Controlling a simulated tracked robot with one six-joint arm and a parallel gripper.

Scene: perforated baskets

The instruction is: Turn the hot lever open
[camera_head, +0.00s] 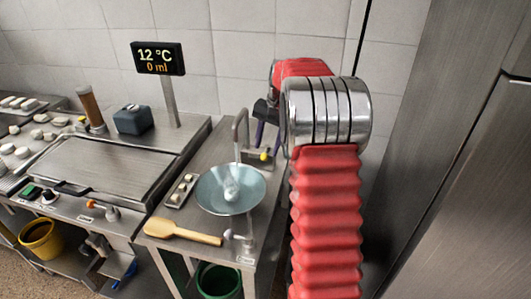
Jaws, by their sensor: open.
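A grey tap spout (240,135) stands over a pale blue round basin (217,199), with a whitish blur at the basin's middle. I cannot tell for certain which part is the hot lever. A small yellow knob (264,156) sits right of the spout, and a metal valve (238,236) stands at the counter's front edge. My gripper (264,134), dark with purplish fingers, is partly hidden behind my arm. It appears open, just above and behind the yellow knob; contact cannot be judged. A display (158,58) reads 12 °C and 0 ml.
A wooden paddle (182,232) lies at the counter's front, and a small tray (181,191) is left of the basin. A metal-topped unit (110,170) adjoins on the left, with a dark box (134,119) behind it. A steel cabinet (455,190) closes off the right.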

